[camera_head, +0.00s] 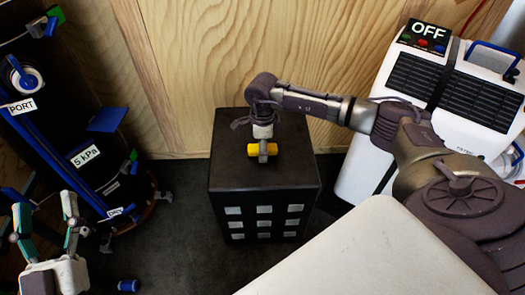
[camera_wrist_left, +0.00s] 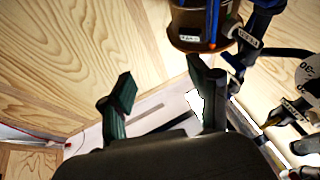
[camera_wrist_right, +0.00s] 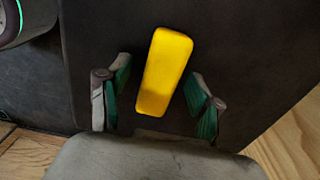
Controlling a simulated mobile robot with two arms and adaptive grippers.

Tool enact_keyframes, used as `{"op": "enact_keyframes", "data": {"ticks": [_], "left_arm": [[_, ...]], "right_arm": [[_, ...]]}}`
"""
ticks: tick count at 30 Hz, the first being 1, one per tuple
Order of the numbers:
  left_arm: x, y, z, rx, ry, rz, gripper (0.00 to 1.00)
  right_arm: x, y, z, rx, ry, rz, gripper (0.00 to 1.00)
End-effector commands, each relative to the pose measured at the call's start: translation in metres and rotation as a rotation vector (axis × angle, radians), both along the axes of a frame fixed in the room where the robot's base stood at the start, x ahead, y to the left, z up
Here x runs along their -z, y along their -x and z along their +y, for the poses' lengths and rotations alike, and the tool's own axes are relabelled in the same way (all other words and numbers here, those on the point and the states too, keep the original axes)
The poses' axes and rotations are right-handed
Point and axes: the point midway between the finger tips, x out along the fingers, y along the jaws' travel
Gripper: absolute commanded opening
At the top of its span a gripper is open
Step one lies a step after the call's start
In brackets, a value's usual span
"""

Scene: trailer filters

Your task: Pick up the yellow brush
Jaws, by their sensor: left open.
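The yellow brush (camera_head: 253,149) lies on top of a black box (camera_head: 225,185). Only its plain yellow body shows in the right wrist view (camera_wrist_right: 166,70). My right gripper (camera_head: 263,138) points down over the brush and partly hides it in the head view. In the right wrist view its two fingers (camera_wrist_right: 158,98) stand apart, one on each side of the brush, with a gap visible on both sides. My left gripper (camera_head: 47,218) is open and empty at the lower left, away from the brush.
A blue-framed apparatus (camera_head: 60,145) with gauges and labels stands at the left. A white and black unit with an OFF sign (camera_head: 428,36) stands at the right. A wooden wall (camera_head: 230,60) closes off the back. Dark floor (camera_head: 175,225) lies left of the box.

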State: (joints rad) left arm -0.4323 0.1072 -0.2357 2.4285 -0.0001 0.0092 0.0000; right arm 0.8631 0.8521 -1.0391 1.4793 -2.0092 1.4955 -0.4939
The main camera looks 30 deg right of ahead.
Motion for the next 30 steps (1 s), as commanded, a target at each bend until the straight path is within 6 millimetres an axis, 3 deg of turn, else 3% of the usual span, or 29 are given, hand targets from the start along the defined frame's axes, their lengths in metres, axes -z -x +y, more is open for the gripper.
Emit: {"op": "enact_keyframes", "data": {"ticks": [1,11,23,30], "left_arm": [[0.000,0.000,0.000,0.000,0.000,0.000,0.62],[0.000,0.000,0.000,0.000,-0.001,0.002,0.62],[0.003,-0.002,0.000,-0.001,-0.007,0.026,0.62],[0.032,-0.010,0.003,-0.014,-0.057,0.210,0.62]], "right_arm": [[0.000,0.000,0.000,0.000,0.000,0.000,0.55],[0.000,0.000,0.000,-0.001,-0.001,-0.001,0.00],[-0.006,0.000,0.000,-0.001,0.000,-0.001,0.00],[-0.029,-0.001,0.000,-0.002,-0.001,-0.003,0.00]]}}
